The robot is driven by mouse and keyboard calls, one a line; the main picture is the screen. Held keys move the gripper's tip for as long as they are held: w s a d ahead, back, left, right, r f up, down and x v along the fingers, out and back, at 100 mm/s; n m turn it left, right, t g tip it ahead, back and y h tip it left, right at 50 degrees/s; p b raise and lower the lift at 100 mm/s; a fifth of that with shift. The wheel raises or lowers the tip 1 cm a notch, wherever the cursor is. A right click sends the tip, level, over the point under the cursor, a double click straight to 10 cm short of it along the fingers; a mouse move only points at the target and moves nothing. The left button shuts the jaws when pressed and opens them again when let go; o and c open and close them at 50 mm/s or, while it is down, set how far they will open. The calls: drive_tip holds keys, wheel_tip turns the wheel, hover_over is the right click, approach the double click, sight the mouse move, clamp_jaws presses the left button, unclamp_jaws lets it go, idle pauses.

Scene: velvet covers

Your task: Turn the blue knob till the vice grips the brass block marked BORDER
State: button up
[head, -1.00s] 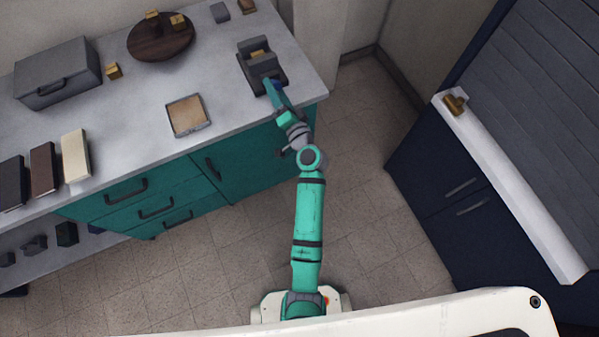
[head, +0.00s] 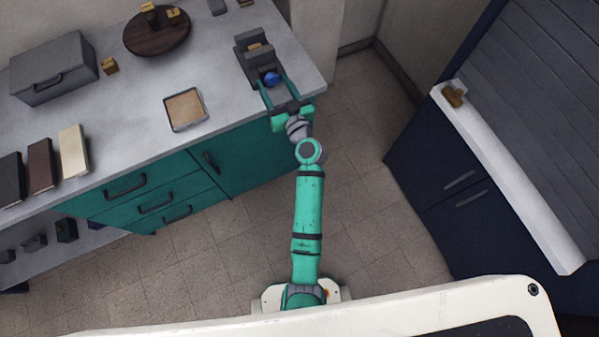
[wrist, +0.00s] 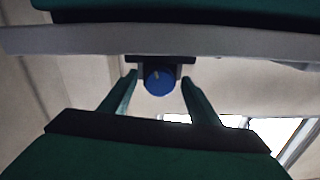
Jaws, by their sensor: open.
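The grey vice (head: 245,62) stands near the right end of the grey counter. A brass block (head: 255,46) sits between its jaws; no marking is readable, and I cannot tell if the jaws touch it. The blue knob (head: 271,79) is on the vice's near end. It also shows in the wrist view (wrist: 159,80), with a pale mark near its top. My gripper (head: 273,83) is open, its two green fingers pointing at the vice, one on each side of the knob. In the wrist view (wrist: 158,78) gaps show between the knob and both fingers.
A shallow tray (head: 204,98), a grey box (head: 88,72), a small brass block (head: 110,66) and a round wooden board (head: 157,42) with brass pieces stand left of the vice. Several books lie further left. The counter's front edge runs under my wrist.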

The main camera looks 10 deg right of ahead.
drive_tip(key=shift+n, duration=0.5)
drive_tip(key=shift+s+d+n, duration=0.1)
drive_tip(key=shift+s+n, duration=0.1)
drive_tip(key=shift+n, duration=0.2)
drive_tip(key=s+d+f+m+g+h, duration=0.1)
drive_tip(key=s+f, duration=0.3)
drive_tip(key=s, duration=1.1)
drive_tip(key=s+d+f+m+g+h, duration=0.1)
drive_tip(key=s+d+f+m+h, duration=0.1)
drive_tip(key=s, duration=1.3)
drive_tip(key=shift+s+d+f+m+g+h, duration=0.2)
drive_tip(key=shift+f+m+g+h, duration=0.1)
drive_tip(key=shift+f+m+h, duration=0.8)
drive_tip(key=shift+s+f, duration=0.1)
